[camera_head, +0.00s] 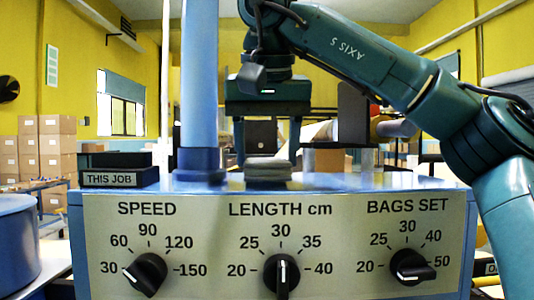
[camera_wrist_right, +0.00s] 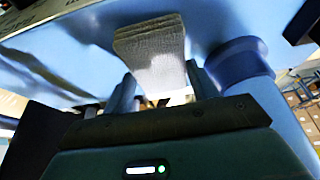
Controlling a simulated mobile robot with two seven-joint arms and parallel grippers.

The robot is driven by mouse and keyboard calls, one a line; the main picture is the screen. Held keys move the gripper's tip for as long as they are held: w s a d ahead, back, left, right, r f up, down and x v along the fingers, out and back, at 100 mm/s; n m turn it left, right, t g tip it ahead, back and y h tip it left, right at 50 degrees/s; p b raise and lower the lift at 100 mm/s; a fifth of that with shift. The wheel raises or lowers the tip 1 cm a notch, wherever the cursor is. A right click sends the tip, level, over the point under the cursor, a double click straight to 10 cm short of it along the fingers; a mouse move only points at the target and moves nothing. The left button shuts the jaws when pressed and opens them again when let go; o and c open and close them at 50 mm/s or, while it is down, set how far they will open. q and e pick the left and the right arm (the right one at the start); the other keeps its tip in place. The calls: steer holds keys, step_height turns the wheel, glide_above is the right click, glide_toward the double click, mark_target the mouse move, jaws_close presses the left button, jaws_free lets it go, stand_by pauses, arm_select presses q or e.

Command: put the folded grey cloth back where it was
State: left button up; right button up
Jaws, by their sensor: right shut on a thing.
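The folded grey cloth (camera_head: 268,170) is a small layered stack at the top of the blue console (camera_head: 340,180), behind the LENGTH dial. It also shows in the right wrist view (camera_wrist_right: 152,45), between the fingers. My right gripper (camera_head: 267,160) points down over it, one finger at each side, and is shut on the cloth. The cloth is at the height of the console top; I cannot tell whether it rests there or hangs just above. My left gripper is not in view.
A blue post (camera_head: 200,90) stands just left of the cloth. Left of it is a black tray labelled THIS JOB (camera_head: 120,177). The console front has SPEED (camera_head: 145,273), LENGTH (camera_head: 282,275) and BAGS SET (camera_head: 411,266) dials. The console top to the right looks mostly free.

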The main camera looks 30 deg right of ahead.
steer(key=shift+f, duration=0.45)
steer(key=o, duration=0.9)
steer(key=shift+f, duration=0.15)
steer(key=v, duration=1.3)
steer(key=shift+s, duration=0.4)
steer(key=shift+w+a, duration=0.1)
